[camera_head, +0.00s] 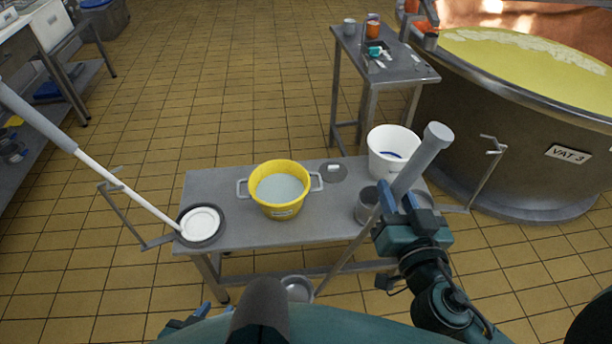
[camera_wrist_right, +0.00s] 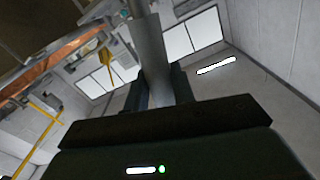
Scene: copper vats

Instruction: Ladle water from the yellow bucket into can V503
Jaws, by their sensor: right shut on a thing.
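The yellow bucket (camera_head: 268,202) stands on the grey bench, holding pale water, a handle on each side. My right gripper (camera_head: 385,208) is shut on the ladle's thick grey handle (camera_head: 422,158); the handle also shows in the right wrist view (camera_wrist_right: 152,55). The ladle slants down left across the bench's front edge. Its bowl (camera_head: 297,288) hangs low in front of the bench, apart from the bucket; its contents are unclear. A grey metal can (camera_head: 366,206) stands behind the gripper, partly hidden. I cannot read V503 on anything. My left gripper (camera_head: 186,322) shows only partly at the bottom edge.
A white bucket (camera_head: 392,140) stands at the bench's back right. A white-and-grey long pole (camera_head: 110,180) leans onto a round piece (camera_head: 201,224) at the bench's left. The VAT-3 vat (camera_head: 540,140) is at right. A side table (camera_head: 405,68) stands behind.

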